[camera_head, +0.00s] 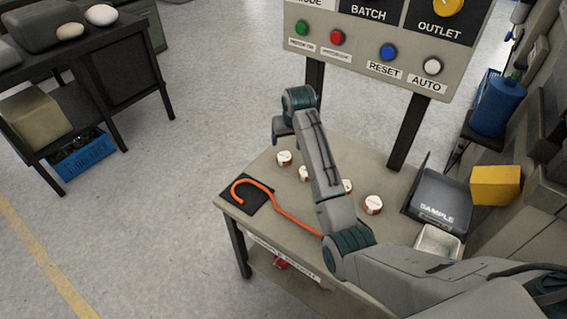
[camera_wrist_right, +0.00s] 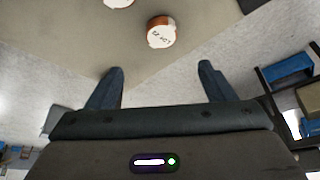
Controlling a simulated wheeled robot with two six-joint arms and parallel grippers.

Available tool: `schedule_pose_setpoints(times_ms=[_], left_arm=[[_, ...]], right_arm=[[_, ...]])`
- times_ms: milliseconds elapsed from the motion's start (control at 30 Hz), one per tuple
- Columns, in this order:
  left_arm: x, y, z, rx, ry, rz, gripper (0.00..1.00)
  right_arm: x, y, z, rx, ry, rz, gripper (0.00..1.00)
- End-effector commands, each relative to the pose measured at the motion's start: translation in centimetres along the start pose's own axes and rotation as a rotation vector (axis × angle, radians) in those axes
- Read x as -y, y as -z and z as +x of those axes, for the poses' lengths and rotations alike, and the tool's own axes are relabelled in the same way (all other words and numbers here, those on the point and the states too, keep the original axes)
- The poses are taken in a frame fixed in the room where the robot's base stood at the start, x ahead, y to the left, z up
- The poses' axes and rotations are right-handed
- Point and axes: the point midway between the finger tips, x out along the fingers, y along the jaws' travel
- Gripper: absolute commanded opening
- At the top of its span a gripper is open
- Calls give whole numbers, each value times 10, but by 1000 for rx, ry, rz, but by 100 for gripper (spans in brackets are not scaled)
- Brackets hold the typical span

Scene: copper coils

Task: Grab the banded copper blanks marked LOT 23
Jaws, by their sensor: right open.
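Several small round copper blanks with white labelled tops stand on the table (camera_head: 325,150). One blank (camera_head: 283,158) is at the left, just below my right gripper (camera_head: 277,142). Another blank (camera_head: 304,174) stands beside my arm, a third (camera_head: 347,186) is partly hidden behind it, and one more (camera_head: 373,204) is at the right. In the right wrist view a blank (camera_wrist_right: 161,32) lies ahead of the open, empty fingers, apart from them; its tilted label seems to read LOT 23. Another blank (camera_wrist_right: 118,2) is cut by the top edge. Left gripper is not visible.
An orange hook-ended rod (camera_head: 290,219) lies across a black mat (camera_head: 238,207) at the table's left. A dark SAMPLE bin (camera_head: 440,195) and a pale tray (camera_head: 437,243) are at the right. A button panel (camera_head: 385,50) stands behind on posts.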

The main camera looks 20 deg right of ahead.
Motion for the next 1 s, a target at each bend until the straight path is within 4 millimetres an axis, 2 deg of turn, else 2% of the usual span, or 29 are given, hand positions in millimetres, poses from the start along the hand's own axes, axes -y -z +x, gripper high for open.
schedule_pose_setpoints(times_ms=[33, 100, 267, 600, 767, 1000], left_arm=[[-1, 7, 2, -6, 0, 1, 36], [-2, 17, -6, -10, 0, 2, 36], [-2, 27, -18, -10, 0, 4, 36], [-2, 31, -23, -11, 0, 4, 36], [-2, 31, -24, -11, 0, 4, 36], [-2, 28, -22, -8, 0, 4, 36]], right_arm=[[0, -5, 12, 0, 0, 0, 76], [0, -8, 18, 0, 0, 0, 76], [0, -10, 25, 0, 0, 0, 76], [0, -8, 71, 1, 0, 0, 76], [0, -8, 80, 0, 0, 0, 76], [3, -2, 109, 2, 0, 0, 76]])
